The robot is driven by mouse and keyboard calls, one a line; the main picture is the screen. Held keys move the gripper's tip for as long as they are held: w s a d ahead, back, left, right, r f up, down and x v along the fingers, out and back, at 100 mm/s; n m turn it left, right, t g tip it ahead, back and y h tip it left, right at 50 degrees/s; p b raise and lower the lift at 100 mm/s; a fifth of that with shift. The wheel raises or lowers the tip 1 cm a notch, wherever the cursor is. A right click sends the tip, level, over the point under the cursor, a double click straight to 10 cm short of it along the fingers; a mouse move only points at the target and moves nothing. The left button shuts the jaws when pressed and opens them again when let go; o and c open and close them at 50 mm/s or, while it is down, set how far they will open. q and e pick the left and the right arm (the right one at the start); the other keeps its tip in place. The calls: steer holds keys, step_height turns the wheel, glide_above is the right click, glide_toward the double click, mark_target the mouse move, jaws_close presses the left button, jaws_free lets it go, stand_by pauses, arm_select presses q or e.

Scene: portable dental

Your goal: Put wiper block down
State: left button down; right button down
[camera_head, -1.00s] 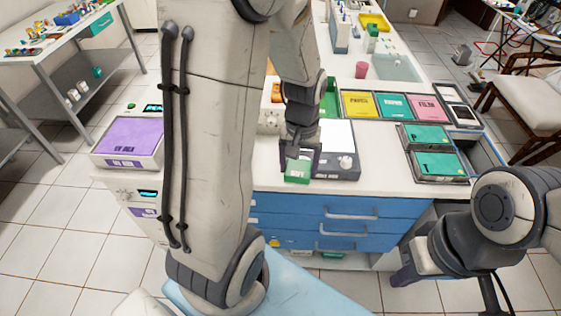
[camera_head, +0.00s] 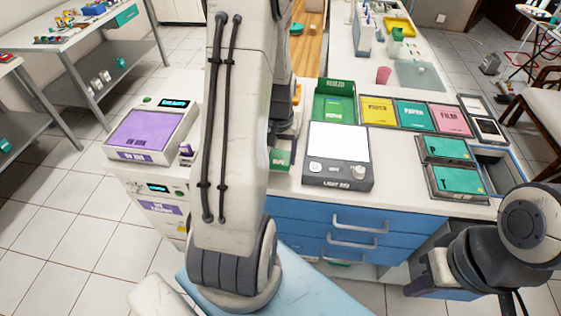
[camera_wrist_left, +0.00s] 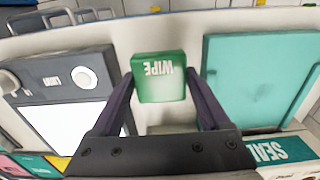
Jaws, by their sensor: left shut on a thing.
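The wiper block is a small green block (camera_head: 279,159) lettered in white, partly hidden behind my left arm in the head view. It sits just left of the light box. In the left wrist view the block (camera_wrist_left: 160,77) is upside down, between the two dark fingers of my left gripper (camera_wrist_left: 160,90), which is shut on it. Pale counter shows around it; I cannot tell whether it touches the counter. My right gripper (camera_head: 435,270) is low at the right, away from the counter top, its fingers mostly hidden.
The light box (camera_head: 338,176) is close on the right of the block. A teal panel (camera_wrist_left: 258,80) is on its other side in the wrist view. A green tray (camera_head: 335,100) and coloured boxes (camera_head: 415,115) stand behind. A purple-topped UV box (camera_head: 147,130) is at left.

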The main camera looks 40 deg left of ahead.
mark_target(280, 157)
arm_select(q)
steer(key=shift+f, duration=1.6)
steer(key=shift+f, duration=0.15)
jaws_free()
step_height(280, 157, up, 12)
steer(key=shift+r, duration=0.2)
steer(key=s+d+r+m, duration=0.1)
steer(key=d+r+m, duration=0.15)
steer(key=d, duration=0.75)
steer(key=s+d+r+m, duration=0.15)
steer(key=d+m, duration=0.25)
steer(key=d, duration=0.6)
steer(key=s+d+m+h, duration=0.1)
steer(key=s+d+m, duration=0.6)
steer(key=s+d, duration=0.4)
steer(key=s+r, duration=0.1)
steer(key=s, duration=0.1)
steer(key=shift+s, duration=0.35)
